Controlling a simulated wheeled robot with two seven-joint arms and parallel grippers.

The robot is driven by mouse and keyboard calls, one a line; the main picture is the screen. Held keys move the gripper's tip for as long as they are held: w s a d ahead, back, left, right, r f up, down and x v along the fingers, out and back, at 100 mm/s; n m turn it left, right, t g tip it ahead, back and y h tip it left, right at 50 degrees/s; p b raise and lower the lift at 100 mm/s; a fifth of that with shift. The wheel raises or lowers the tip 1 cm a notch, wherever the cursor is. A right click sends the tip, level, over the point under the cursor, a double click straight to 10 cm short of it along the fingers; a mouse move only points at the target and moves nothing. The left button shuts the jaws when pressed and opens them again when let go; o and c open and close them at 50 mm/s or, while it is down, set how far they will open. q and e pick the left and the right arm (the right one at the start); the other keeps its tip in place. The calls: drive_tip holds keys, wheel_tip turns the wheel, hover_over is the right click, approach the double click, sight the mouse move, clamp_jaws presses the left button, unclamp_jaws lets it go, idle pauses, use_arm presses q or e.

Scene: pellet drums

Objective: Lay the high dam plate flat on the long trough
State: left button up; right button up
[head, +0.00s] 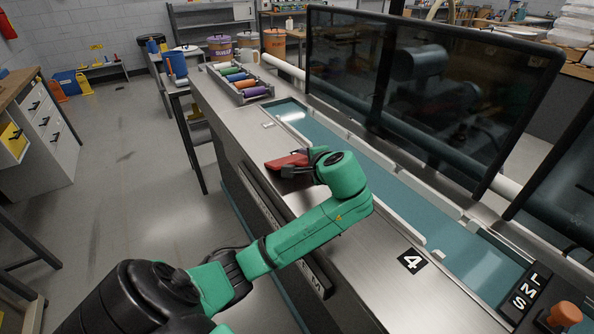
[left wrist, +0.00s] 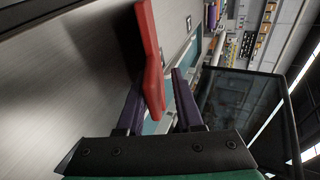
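The red dam plate (head: 284,161) is at the near edge of the steel counter in the head view, by my left gripper (head: 303,160). In the left wrist view the plate (left wrist: 150,50) stretches forward, with a bend along it. Its near end lies between the two dark fingers of my left gripper (left wrist: 160,85). A gap shows between the plate and the right finger, so the gripper looks open. Whether the plate touches the left finger or the counter is unclear. A long trough (head: 310,125) with a teal floor runs along the counter. My right gripper is out of view.
A dark screen panel (head: 420,90) stands behind the trough. A tray of coloured rolls (head: 241,82) sits at the counter's far end. The steel top beside my forearm is clear.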

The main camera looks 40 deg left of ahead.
use_arm(q)
drive_tip(key=p+v, duration=0.3)
drive_tip(key=v, duration=0.3)
drive_tip(key=shift+p, duration=0.35)
drive_tip(key=shift+d, duration=0.1)
wheel_tip(320, 180, up, 8)
drive_tip(key=s+d+p, duration=0.1)
drive_tip(key=d+p, duration=0.1)
drive_tip(key=p, duration=0.6)
drive_tip(key=shift+s+f, duration=0.25)
drive_tip(key=shift+w+d, duration=0.1)
